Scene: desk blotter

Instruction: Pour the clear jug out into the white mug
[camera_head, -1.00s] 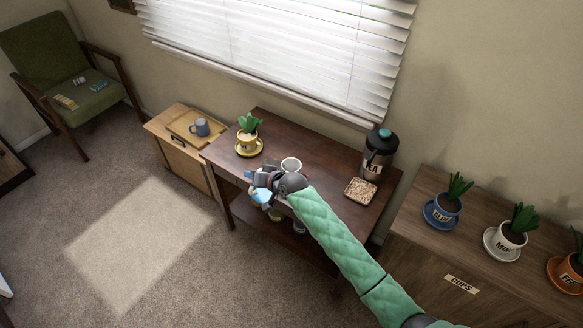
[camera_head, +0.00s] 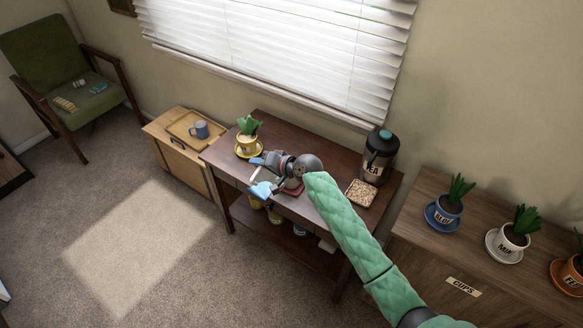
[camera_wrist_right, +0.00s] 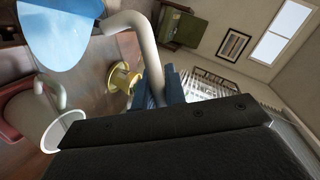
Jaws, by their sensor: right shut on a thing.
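My right gripper (camera_head: 268,172) is over the front of the dark brown table and shut on a pale handle (camera_wrist_right: 146,50). The handle belongs to the clear jug (camera_head: 263,190), which shows as a light blue patch beside the gripper. In the right wrist view the jug (camera_wrist_right: 60,30) is a blue, see-through shape at the top left; its exact tilt is hard to tell. The white mug (camera_wrist_right: 64,130) shows in the right wrist view at lower left, below the jug and apart from it. In the head view my gripper and wrist hide most of the mug. My left gripper is out of view.
A red piece (camera_head: 292,188) lies by the mug. A yellow potted plant (camera_head: 247,145) stands left on the table (camera_head: 318,150); a tea dispenser (camera_head: 379,158) and a tray of grains (camera_head: 361,192) stand right.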

